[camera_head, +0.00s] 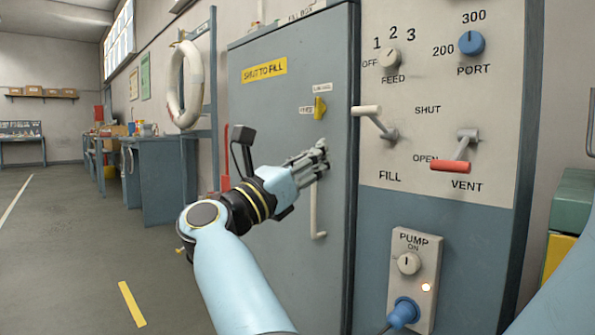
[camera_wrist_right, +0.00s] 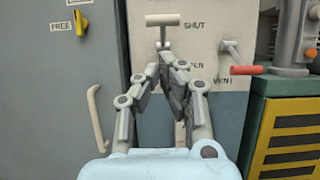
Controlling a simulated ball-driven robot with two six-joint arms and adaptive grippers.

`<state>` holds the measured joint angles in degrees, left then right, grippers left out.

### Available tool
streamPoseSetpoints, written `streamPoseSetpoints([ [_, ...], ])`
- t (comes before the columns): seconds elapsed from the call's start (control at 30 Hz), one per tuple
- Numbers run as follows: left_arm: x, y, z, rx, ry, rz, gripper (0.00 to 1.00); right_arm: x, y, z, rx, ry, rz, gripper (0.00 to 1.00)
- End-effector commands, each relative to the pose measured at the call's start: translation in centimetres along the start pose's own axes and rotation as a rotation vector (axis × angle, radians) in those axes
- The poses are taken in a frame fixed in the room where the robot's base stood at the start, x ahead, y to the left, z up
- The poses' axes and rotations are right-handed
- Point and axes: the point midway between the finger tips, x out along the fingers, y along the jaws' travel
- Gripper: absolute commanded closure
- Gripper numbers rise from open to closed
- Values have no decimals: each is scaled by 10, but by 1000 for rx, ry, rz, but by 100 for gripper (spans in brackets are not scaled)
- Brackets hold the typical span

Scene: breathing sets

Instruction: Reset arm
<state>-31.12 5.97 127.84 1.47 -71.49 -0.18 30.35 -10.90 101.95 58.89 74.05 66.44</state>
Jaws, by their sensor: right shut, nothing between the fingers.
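My right gripper (camera_head: 322,160) is shut and empty. In the head view it is in front of the grey fill box door (camera_head: 275,120), above the pale door handle (camera_head: 315,215). In the right wrist view its fingers (camera_wrist_right: 176,72) come together below the white fill lever (camera_wrist_right: 162,20), which also shows in the head view (camera_head: 367,111). Whether they touch anything cannot be told, but no thing is held. My left gripper is not in view.
Right of the door, the panel holds the red vent lever (camera_head: 450,166), feed knob (camera_head: 390,58), blue port knob (camera_head: 471,43) and pump knob (camera_head: 408,263) with a glowing lamp. A blue plug (camera_head: 404,312) sits below. Open floor (camera_head: 70,260) lies left.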

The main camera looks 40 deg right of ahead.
Motion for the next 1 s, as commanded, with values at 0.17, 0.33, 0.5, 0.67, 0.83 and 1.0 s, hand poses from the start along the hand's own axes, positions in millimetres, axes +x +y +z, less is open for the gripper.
streamPoseSetpoints([
  [0.17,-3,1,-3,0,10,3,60,-2,1,-1,0,0,-1,100],
  [0.33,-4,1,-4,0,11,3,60,-2,1,0,1,0,-2,100],
  [0.5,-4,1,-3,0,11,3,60,-2,1,0,0,0,-2,100],
  [0.67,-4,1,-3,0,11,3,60,-2,1,-1,0,0,-2,100],
  [0.83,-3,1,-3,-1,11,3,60,-4,5,1,-66,-65,60,100],
  [1.0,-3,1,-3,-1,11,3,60,-37,32,2,-402,-382,352,100],
])
